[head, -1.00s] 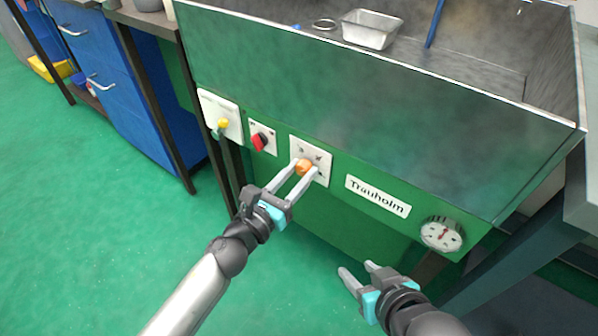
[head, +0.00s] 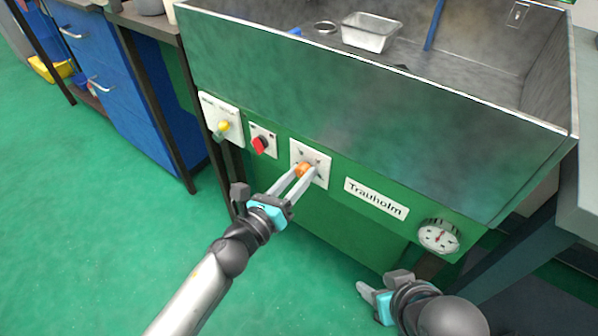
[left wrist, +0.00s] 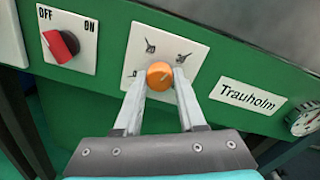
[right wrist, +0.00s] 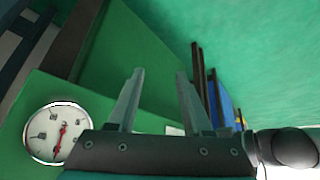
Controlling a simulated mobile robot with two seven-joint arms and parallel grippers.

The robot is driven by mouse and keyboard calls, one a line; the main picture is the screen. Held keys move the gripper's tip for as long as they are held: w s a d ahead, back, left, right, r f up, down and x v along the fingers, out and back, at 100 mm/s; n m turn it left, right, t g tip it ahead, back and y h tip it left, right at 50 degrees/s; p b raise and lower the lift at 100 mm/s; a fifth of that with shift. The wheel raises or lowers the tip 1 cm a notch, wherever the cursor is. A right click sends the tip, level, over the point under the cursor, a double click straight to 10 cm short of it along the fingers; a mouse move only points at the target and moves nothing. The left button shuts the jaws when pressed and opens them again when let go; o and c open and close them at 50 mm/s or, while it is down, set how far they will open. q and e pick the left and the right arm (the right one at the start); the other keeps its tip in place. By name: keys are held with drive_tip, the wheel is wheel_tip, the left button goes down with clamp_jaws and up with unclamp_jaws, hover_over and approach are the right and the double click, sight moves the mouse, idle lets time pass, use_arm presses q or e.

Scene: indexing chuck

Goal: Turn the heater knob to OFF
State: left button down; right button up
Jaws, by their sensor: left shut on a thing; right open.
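An orange round knob (head: 304,170) sits on a white square plate (head: 321,172) on the green front panel. My left gripper (left wrist: 160,80) is shut on the orange knob, one finger on each side. In the left wrist view the knob (left wrist: 160,75) has a thin pale line on its face; small dark marks on the plate surround it, partly hidden by the fingers. A red knob (left wrist: 62,46) on the plate to its left is labelled OFF and ON, and nothing touches it. My right gripper (head: 380,285) is open and empty, low in front of the panel.
A white box with a yellow-green button (head: 222,126) is left of the red knob. The "Trauholm" label (head: 376,197) and a round dial (head: 439,236) are to the right. Above is a metal basin holding a metal tray (head: 370,32). Open green floor lies in front.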

use_arm(q)
drive_tip(key=shift+r+n+p, duration=0.1)
drive_tip(key=shift+n+p, duration=0.25)
drive_tip(key=shift+n, duration=0.65)
drive_tip(key=n+p, duration=0.3)
drive_tip(key=n, duration=0.3)
drive_tip(key=n+p, duration=0.3)
drive_tip(key=n, duration=0.3)
drive_tip(key=shift+g, duration=0.3)
drive_tip(key=n+p, duration=0.1)
drive_tip(key=n, duration=0.2)
drive_tip(key=shift+h, duration=0.3)
drive_tip(key=n+p, duration=0.1)
drive_tip(key=n, duration=0.1)
drive_tip(key=shift+n, duration=0.3)
drive_tip(key=n, duration=0.2)
drive_tip(key=shift+n, duration=0.3)
drive_tip(key=shift+n+p, duration=0.45)
drive_tip(key=shift+n, duration=2.15)
use_arm(e)
drive_tip(key=s+d+f+g, duration=0.2)
drive_tip(key=s+f, duration=0.1)
drive_tip(key=f, duration=0.6)
drive_tip(key=s+d+f+g+h, duration=0.1)
drive_tip(key=s+f, duration=0.3)
drive_tip(key=f, duration=0.4)
drive_tip(key=shift+s+d+f+g, duration=0.3)
drive_tip(key=shift+d+f+g, duration=0.1)
drive_tip(key=shift+d, duration=0.15)
